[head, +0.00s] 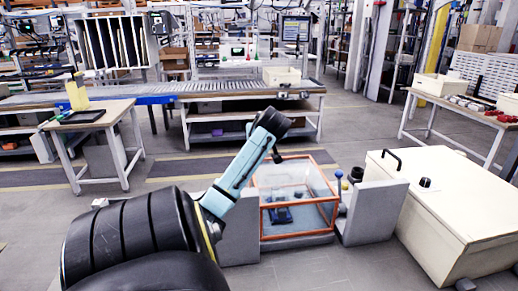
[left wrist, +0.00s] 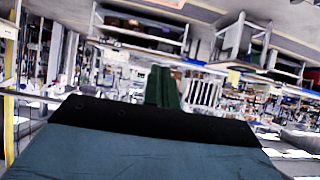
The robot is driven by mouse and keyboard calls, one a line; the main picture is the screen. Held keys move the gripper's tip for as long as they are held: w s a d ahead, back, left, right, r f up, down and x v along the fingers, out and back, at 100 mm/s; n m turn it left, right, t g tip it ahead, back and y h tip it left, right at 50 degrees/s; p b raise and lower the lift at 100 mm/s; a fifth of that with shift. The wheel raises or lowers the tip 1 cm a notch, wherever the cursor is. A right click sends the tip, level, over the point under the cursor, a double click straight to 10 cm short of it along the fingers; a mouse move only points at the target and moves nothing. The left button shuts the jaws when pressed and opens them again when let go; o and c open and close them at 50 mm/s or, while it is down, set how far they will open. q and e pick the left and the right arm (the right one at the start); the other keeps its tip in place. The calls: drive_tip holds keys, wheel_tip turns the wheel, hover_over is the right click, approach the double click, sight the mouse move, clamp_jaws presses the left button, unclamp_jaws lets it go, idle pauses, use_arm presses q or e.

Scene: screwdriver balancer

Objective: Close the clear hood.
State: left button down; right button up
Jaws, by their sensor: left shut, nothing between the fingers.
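The clear hood (head: 318,181) has an orange frame and see-through panels, and stands on the floor between two grey blocks in the head view. Dark and blue parts (head: 281,214) show through its panels. I cannot tell from this angle whether the hood is fully down. My left arm reaches in from the left, and its gripper (head: 277,158) points down at the hood's upper back left edge. I cannot tell whether it touches the frame. In the left wrist view the dark green fingers (left wrist: 162,87) are together with nothing between them. My right gripper is not in view.
Grey blocks (head: 374,212) flank the hood. A large cream cabinet (head: 440,205) with a black handle stands to the right. A small table (head: 95,118) is at the left, and a conveyor bench (head: 230,88) runs behind. Open floor lies between the hood and the bench.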

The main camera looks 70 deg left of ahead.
use_arm(q)
drive_tip(key=x, duration=0.3)
drive_tip(key=f+x, duration=0.1)
drive_tip(key=x, duration=0.1)
drive_tip(key=d+x, duration=0.1)
drive_tip(key=x, duration=0.2)
drive_tip(key=shift+a+f, duration=0.3)
drive_tip(key=shift+f, duration=0.25)
drive_tip(key=shift+a+f, duration=0.1)
drive_tip(key=shift+f, duration=0.5)
